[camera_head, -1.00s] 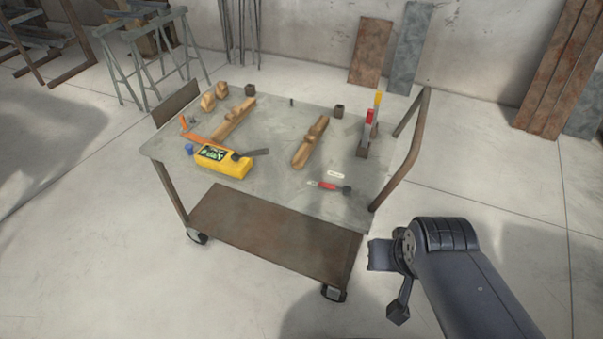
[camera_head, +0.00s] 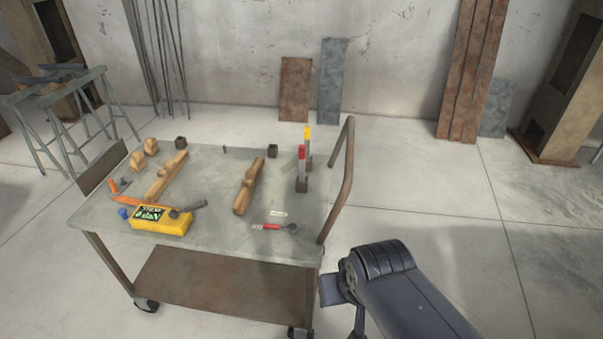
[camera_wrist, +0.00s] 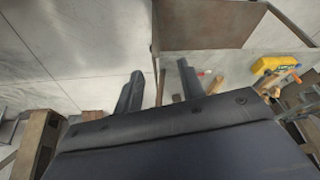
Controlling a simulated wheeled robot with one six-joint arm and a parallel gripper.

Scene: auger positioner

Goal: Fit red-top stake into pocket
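The red-top stake (camera_head: 302,164) stands upright near the right end of the cart's top in the head view, its foot in or behind a small brown block (camera_head: 301,186). A yellow-top stake (camera_head: 307,134) stands just behind it. Two small dark square blocks, possibly pockets, stand at the back: one at the middle right (camera_head: 272,151), one at the left (camera_head: 181,142). My gripper is off the cart's front right corner, apart from the stakes. In the wrist view its fingers (camera_wrist: 160,70) are spread with nothing held. The stakes are not clear there.
The cart (camera_head: 245,241) has a raised rail (camera_head: 346,180) on its right end, close to the stakes. Its top also holds a yellow box (camera_head: 160,220), wooden pieces (camera_head: 249,187) and a red-handled tool (camera_head: 267,227). Open floor lies right of the cart.

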